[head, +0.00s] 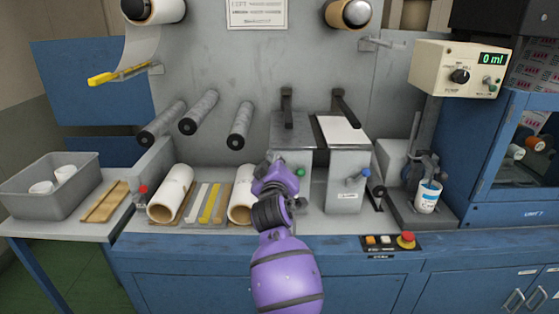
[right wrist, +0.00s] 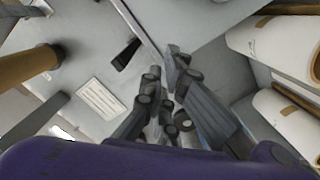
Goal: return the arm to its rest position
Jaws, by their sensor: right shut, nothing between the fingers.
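My purple right arm (head: 287,270) reaches up from the bottom middle of the head view over the machine's bench. Its right gripper (head: 271,157) is at the arm's far end, mostly hidden behind my own wrist, in front of the grey box with the green button. In the right wrist view the right gripper (right wrist: 176,65) shows its dark fingers closed together with nothing between them. My left gripper is in neither view.
White rolls (head: 171,190) and several flat strips lie on the bench left of my arm. A grey box with a blue knob (head: 347,185) stands right of it. A cup (head: 427,196), a red stop button (head: 406,240) and a grey bin (head: 50,200) stand farther off.

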